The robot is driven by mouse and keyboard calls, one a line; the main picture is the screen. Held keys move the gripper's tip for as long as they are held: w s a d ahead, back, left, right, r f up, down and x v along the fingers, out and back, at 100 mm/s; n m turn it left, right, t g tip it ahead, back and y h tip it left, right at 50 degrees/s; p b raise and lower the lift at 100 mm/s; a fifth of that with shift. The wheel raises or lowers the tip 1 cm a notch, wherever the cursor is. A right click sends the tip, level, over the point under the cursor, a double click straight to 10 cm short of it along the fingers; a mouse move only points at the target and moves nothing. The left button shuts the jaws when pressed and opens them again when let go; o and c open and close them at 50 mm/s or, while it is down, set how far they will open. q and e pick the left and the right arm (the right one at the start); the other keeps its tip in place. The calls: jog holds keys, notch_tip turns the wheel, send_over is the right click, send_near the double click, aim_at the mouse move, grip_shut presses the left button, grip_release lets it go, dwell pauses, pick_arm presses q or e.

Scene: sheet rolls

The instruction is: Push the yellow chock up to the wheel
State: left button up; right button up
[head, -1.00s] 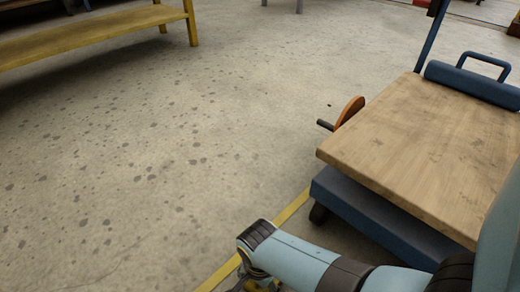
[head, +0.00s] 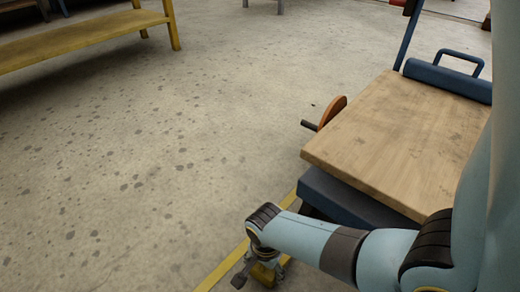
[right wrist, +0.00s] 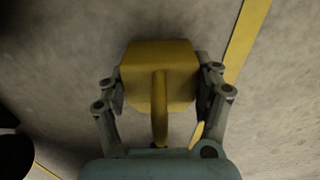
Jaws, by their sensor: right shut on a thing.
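The yellow chock (right wrist: 158,72) is a small block with a bar handle, low at the floor. It also shows partly in the head view (head: 263,274) beneath my right wrist. My right gripper (right wrist: 160,97) is shut on the chock, with one finger on each side of it. A dark wheel (head: 308,211) shows only in part under the front corner of the blue cart (head: 345,201), most of it hidden by the cart and my arm. The chock is apart from this wheel in the head view. My left gripper is not in view.
The cart carries a wooden top (head: 400,135) and has an orange handwheel (head: 332,111) at its side. A yellow floor line (head: 232,262) runs beside my right gripper. A yellow bench (head: 90,42) stands at the far left. The floor between is clear.

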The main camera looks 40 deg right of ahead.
jog(key=shift+w+d, duration=0.2)
jog(key=shift+d, duration=1.1)
jog(key=shift+w+d, duration=0.15)
jog(key=shift+d, duration=1.2)
jog(key=shift+w+d, duration=0.2)
jog(key=shift+d, duration=1.1)
jog(key=o, duration=1.6)
notch_tip(320, 180, up, 12)
